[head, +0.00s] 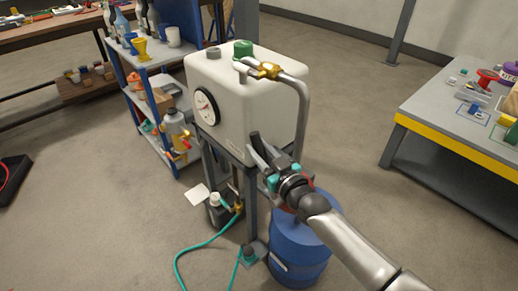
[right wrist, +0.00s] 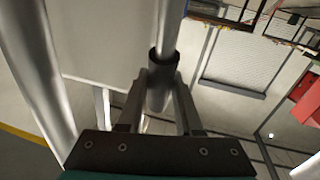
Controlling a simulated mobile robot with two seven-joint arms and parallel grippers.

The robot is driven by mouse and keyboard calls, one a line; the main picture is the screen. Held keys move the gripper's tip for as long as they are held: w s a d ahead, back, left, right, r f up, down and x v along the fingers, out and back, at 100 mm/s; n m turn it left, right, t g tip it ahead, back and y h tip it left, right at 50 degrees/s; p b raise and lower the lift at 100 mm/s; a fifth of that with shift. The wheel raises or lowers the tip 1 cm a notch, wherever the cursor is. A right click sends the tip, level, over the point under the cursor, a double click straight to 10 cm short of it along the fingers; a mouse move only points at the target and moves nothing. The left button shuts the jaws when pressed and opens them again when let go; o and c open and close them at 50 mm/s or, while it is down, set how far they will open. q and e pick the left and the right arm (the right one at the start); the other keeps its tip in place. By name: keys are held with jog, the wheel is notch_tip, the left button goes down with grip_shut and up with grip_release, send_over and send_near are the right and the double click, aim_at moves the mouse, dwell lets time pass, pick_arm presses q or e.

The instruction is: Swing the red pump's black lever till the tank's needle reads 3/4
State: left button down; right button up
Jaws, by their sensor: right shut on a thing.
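The white tank (head: 245,85) stands on a dark frame, with a round gauge (head: 206,107) on its left face. The dial is too small for a sure needle reading. My right gripper (head: 262,150) is in front of the tank's lower right part. In the right wrist view its fingers are shut on the lever's black grip (right wrist: 157,92), at the end of a bare metal rod. In the head view, the red pump (head: 306,184) shows only as bits of red behind my right wrist. My left gripper is not in view.
A blue drum (head: 301,250) stands below my right forearm. A teal hose (head: 199,247) runs over the floor. A metal pipe (head: 304,115) comes down the tank's right side.

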grip_shut()
dwell(0.8)
